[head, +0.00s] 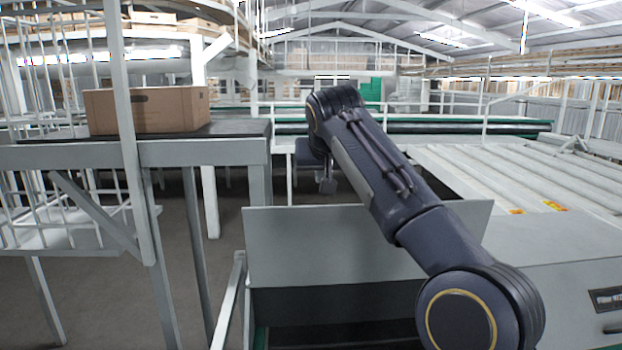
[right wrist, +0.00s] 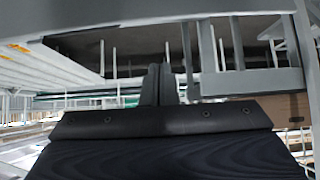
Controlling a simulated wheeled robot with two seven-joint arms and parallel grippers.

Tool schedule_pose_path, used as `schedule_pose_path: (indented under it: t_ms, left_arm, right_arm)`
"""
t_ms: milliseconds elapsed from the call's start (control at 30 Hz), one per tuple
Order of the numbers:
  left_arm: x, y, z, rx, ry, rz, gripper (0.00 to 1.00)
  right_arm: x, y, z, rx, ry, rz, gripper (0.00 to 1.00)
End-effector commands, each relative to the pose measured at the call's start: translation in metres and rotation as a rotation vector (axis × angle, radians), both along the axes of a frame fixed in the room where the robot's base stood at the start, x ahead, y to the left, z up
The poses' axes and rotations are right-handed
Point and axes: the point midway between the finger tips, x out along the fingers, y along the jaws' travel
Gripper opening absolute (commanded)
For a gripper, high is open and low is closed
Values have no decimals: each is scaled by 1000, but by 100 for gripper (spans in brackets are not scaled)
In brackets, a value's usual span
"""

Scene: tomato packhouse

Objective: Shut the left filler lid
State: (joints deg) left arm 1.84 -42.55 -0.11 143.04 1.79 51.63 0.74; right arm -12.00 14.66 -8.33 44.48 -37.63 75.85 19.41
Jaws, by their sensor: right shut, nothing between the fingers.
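The left filler lid appears to be the flat grey panel (head: 320,248) at the front of the machine in the head view. It stands raised, with a dark opening below it. My right arm crosses in front of the panel's right part and hides some of it. My right gripper (head: 328,186) hangs beyond the panel's top edge, above and behind it, apart from it as far as I can tell. In the right wrist view its fingers (right wrist: 159,85) are together with nothing between them. My left gripper is not in view.
A cardboard box (head: 148,110) stands on a dark-topped grey bench (head: 200,152) at the left. A slatted white machine top (head: 520,180) lies at the right. White posts and rails stand at the left. Open floor shows between the bench and the machine.

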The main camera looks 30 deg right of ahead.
Motion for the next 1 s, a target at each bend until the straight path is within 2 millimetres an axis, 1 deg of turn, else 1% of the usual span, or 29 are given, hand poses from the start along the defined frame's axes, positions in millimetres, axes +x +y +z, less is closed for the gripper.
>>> schedule_pose_path:
  t_ms: [100, 367, 400, 433, 600, 767, 1000]
  left_arm:
    - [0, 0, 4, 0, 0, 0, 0]
    - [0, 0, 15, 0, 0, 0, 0]
    - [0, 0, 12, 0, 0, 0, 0]
    - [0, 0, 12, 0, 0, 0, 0]
    - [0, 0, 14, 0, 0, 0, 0]
    - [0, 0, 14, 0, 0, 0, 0]
    - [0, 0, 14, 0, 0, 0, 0]
  right_arm:
    - [16, -10, -17, 0, 6, -2, 0]
    - [53, -30, -55, 1, 4, -1, 0]
    - [44, -24, -54, 3, -2, 4, 0]
    - [40, -22, -54, 2, -1, 4, 0]
    - [24, -13, -56, 2, -3, 4, 0]
    - [17, -9, -59, 1, -1, 3, 0]
    - [16, -8, -59, 2, -1, 2, 0]
